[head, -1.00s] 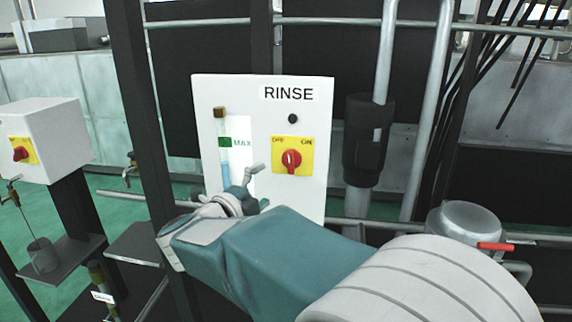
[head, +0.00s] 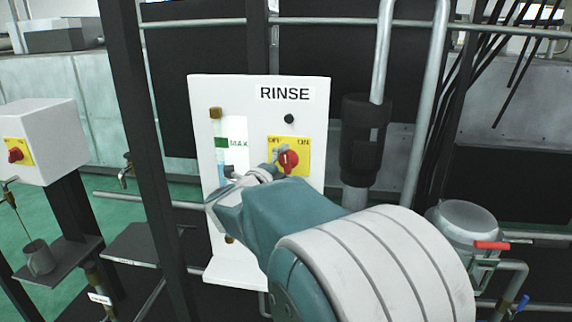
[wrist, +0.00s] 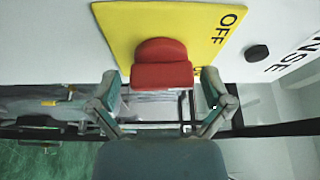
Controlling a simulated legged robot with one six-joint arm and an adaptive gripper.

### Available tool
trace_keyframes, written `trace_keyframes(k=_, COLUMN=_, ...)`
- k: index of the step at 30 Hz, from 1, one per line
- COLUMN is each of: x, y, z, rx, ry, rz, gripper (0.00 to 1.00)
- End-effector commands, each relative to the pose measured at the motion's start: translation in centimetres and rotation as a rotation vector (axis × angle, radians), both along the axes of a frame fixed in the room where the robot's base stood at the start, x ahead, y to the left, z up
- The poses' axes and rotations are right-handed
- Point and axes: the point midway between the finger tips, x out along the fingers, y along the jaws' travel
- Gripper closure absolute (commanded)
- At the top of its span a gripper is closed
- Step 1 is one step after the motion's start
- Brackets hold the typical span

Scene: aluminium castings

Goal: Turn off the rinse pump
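The white RINSE panel (head: 262,92) stands upright ahead of me. Its red rotary switch knob (head: 288,162) sits on a yellow plate (head: 303,143) marked OFF at left and ON at right. In the wrist view the red knob (wrist: 162,66) stands out from the yellow plate (wrist: 120,28), with OFF readable at one side. My gripper (wrist: 164,90) is open, with one finger on each side of the knob and visible gaps between. In the head view my gripper (head: 278,158) is at the knob's left and partly covers the plate and the OFF label.
A sight tube with a green MAX mark (head: 221,143) is on the panel's left. A black button (head: 289,119) sits above the switch. Another white box (head: 40,130) with a red switch stands at left. A dark post (head: 140,130) and a red-handled valve (head: 490,245) flank the panel.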

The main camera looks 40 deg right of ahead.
Motion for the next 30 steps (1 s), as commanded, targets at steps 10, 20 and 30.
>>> trace_keyframes(k=10, x=-0.01, y=0.02, z=-0.07, rx=-0.003, ry=0.006, rz=0.000, gripper=0.71)
trace_keyframes(k=20, x=-0.06, y=-0.06, z=-0.20, rx=-0.234, ry=0.280, rz=-0.002, gripper=0.71)
trace_keyframes(k=30, x=-0.04, y=-0.02, z=-0.20, rx=-0.296, ry=0.353, rz=-0.001, gripper=0.71)
